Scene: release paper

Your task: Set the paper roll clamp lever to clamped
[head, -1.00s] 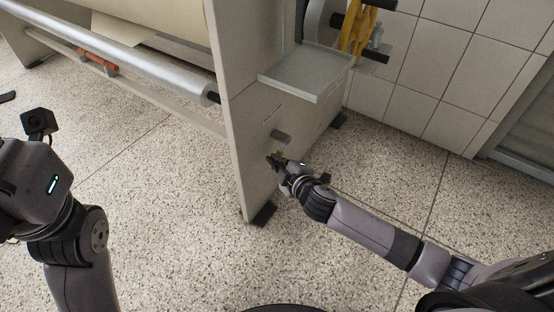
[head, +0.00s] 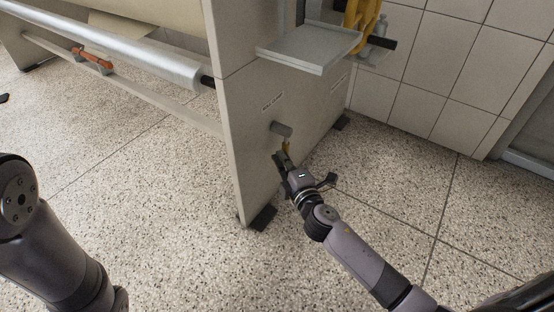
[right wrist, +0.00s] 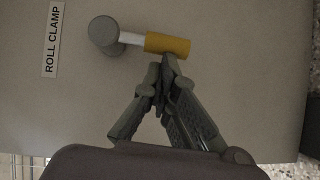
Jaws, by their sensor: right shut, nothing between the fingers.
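The roll clamp lever has a grey hub (head: 282,129) on the side panel of the paper stand. In the right wrist view its hub (right wrist: 105,34) carries a short white shaft and a yellow grip (right wrist: 167,44) that points right. In the head view the yellow grip (head: 287,146) hangs below the hub. My right gripper (head: 281,158) is shut and empty just below the grip. In the right wrist view its fingertips (right wrist: 164,72) are at the grip's lower edge; whether they touch it I cannot tell. My left gripper is out of view; only its arm shows.
A "ROLL CLAMP" label (right wrist: 52,40) is beside the hub. A grey metal shelf (head: 308,47) juts out above the lever. A film-covered roller (head: 130,55) spans the left side. The speckled floor (head: 150,220) in front of the panel is open.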

